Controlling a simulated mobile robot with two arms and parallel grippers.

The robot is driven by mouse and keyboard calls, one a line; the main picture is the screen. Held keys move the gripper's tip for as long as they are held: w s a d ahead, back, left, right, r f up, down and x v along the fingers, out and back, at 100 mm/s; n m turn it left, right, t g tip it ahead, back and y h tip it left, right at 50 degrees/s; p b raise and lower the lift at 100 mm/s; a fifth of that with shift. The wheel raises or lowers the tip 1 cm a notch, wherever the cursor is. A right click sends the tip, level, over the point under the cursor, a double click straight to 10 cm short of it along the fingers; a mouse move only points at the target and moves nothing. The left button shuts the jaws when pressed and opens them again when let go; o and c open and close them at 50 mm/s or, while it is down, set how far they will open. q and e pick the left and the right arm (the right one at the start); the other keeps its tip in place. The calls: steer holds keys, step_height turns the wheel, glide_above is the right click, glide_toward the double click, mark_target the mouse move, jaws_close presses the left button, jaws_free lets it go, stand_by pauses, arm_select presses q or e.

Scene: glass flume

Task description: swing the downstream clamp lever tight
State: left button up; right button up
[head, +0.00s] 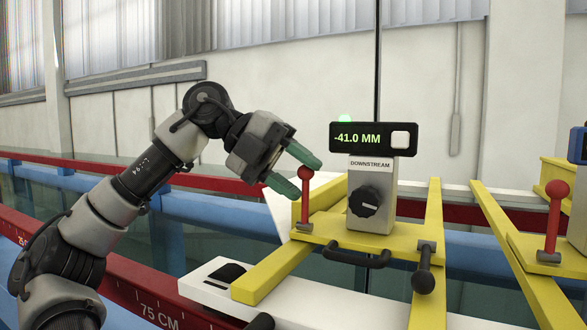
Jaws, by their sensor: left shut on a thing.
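The downstream unit (371,200) is a grey box labelled DOWNSTREAM with a black dial, on a yellow frame. A red lever (305,208) with a ball knob stands nearly upright at its left, on the yellow plate. My left gripper (299,174) comes in from the upper left and is shut on this lever's knob, one green finger on each side. The knob shows between the fingertips. A black-handled lever (423,270) hangs at the frame's right front, apart from the gripper. My right gripper is out of view.
A display (372,138) above the box reads -41.0 MM. A second yellow frame with another red lever (553,222) stands at the right. A black bar handle (356,255) juts from the front. Red and blue rails (140,290) run along the flume.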

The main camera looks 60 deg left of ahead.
arm_select(q)
steer(key=shift+w+d+f+g, duration=0.1)
steer(key=shift+f+g, duration=0.05)
steer(key=shift+f, duration=0.3)
steer(key=shift+w+d+f+g, duration=0.1)
steer(key=shift+f+g, duration=0.05)
steer(key=shift+f, duration=0.3)
steer(key=o, duration=1.5)
steer(key=shift+w+a+r, duration=0.1)
steer(key=shift+w+a, duration=0.05)
steer(key=shift+w, duration=0.35)
steer(key=shift+o, duration=0.2)
steer(key=shift+s+a+r, duration=0.2)
steer(key=shift+s+r, duration=0.15)
steer(key=shift+s, duration=0.15)
steer(key=v, duration=0.9)
steer(key=shift+a+r, duration=0.2)
steer(key=shift+a, duration=0.15)
steer(key=shift+s, duration=0.1)
